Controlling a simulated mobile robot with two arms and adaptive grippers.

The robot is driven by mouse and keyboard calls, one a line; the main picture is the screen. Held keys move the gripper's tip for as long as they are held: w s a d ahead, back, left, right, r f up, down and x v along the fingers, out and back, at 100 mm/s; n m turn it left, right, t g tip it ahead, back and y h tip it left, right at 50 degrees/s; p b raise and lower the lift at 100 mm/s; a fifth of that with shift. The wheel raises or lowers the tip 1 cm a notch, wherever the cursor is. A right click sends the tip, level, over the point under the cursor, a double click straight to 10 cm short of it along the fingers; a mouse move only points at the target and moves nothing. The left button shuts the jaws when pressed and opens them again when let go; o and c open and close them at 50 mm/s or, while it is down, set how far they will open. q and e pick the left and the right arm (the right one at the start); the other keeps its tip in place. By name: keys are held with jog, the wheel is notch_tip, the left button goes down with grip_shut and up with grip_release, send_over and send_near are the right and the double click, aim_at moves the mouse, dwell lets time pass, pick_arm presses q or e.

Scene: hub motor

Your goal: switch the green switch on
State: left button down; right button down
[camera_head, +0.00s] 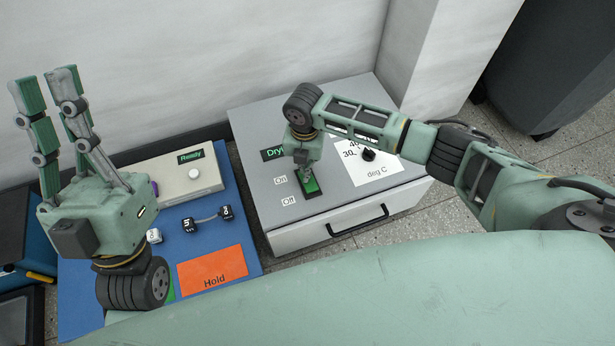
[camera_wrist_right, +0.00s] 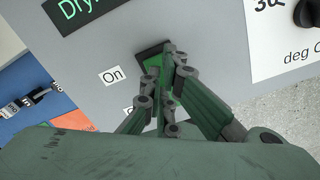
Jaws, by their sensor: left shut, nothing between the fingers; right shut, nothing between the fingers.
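The green switch (camera_head: 311,187) sits in a black frame on the sloping top of the grey dryer box (camera_head: 262,215), beside the "On" and "Off" labels. In the right wrist view the green switch (camera_wrist_right: 153,61) is partly hidden by my fingers. My right gripper (camera_head: 304,176) is shut and empty, with its fingertips over the switch. In the wrist view the right gripper (camera_wrist_right: 172,58) has its fingertips near the "On" end; I cannot tell whether they touch. My left gripper (camera_head: 45,82) is shut and empty at the far left, fingers pointing up, away from the switch.
A black knob (camera_head: 368,154) on a white "deg C" scale is right of the switch, under my right arm. A drawer handle (camera_head: 358,222) is on the box front. A blue mat (camera_head: 228,205) at left holds a "Ready" device (camera_head: 186,178) and an orange "Hold" card (camera_head: 213,269).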

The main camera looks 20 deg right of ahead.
jog(key=shift+r+p, duration=1.15)
jog(key=shift+p, duration=0.1)
pick_arm(q)
jog(key=shift+w+f+g+y, duration=1.6)
jog(key=shift+w+f+g, duration=2.65)
jog(key=shift+f, duration=1.35)
pick_arm(e)
jog(key=shift+r+p, duration=0.65)
jog(key=shift+p, duration=0.05)
jog(key=shift+r+p, duration=0.7)
jog(key=shift+p, duration=0.05)
pick_arm(q)
notch_tip(320, 180, down, 14)
jog(key=s+a+g+y, duration=0.1)
jog(key=s+g+y, duration=0.1)
jog(key=g, duration=0.5)
jog(key=shift+a+n+p, duration=0.3)
jog(key=shift+p, duration=0.05)
pick_arm(e)
jog(key=shift+r, duration=0.3)
